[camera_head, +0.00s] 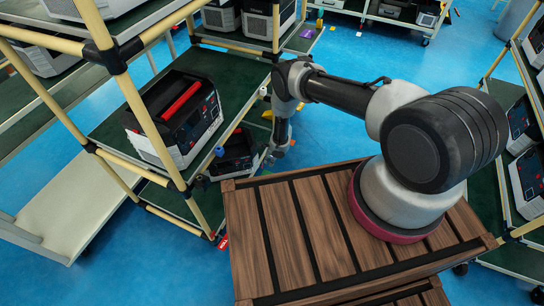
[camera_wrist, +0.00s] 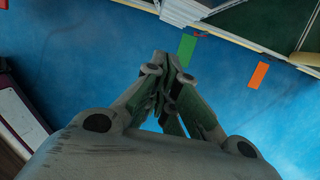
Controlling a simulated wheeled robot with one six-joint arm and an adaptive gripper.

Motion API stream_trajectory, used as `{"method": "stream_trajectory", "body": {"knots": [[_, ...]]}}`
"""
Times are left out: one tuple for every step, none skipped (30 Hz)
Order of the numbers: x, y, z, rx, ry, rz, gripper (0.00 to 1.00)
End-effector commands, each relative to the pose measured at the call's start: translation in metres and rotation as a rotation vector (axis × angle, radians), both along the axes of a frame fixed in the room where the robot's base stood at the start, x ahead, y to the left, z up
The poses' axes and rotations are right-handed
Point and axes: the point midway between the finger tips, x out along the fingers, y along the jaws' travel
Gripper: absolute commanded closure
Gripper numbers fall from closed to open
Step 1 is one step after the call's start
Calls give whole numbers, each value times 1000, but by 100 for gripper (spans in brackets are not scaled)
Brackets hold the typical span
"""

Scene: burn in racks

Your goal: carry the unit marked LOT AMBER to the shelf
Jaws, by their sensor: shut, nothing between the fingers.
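Several black and white units stand on racks, and I cannot read a LOT AMBER mark on any of them. One unit with a red handle (camera_head: 172,118) sits on the upper green deck of the near left rack. A darker unit (camera_head: 236,155) sits on the lower deck. My gripper (camera_head: 268,160) hangs just right of this lower unit, small and partly unclear in the head view. In the wrist view my gripper (camera_wrist: 163,75) is shut and empty, its fingertips together over blue floor. Which shelf the task means cannot be told.
Pale yellow rack posts (camera_head: 150,125) stand close left of my arm. My wooden-slatted base top is below it. Another rack with units (camera_head: 528,175) stands at the right. Green (camera_wrist: 186,49) and orange (camera_wrist: 258,75) floor markers show. Open blue floor (camera_head: 360,100) lies behind.

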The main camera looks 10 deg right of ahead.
Motion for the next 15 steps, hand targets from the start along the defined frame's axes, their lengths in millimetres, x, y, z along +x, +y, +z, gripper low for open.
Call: {"method": "stream_trajectory", "body": {"knots": [[0, -1, 11, 0, 0, -1, 100], [-2, -2, 17, 1, 1, -1, 100], [-3, -4, 24, 0, 0, -1, 100], [-4, -5, 28, -1, 1, -1, 100], [-4, -6, 33, -1, 2, -1, 100], [-5, -8, 37, 0, 5, 0, 100], [-5, -8, 40, 1, 6, 0, 100], [-5, -9, 43, 1, 7, 0, 100], [-6, -9, 45, 2, 8, 0, 100], [-6, -10, 46, 2, 9, 0, 100], [-7, -10, 47, 2, 9, 0, 100], [-7, -10, 48, 2, 10, 0, 100], [-7, -10, 48, 2, 10, 0, 100], [-7, -10, 49, 2, 10, 0, 100], [-7, -10, 49, 2, 10, 0, 100]]}}
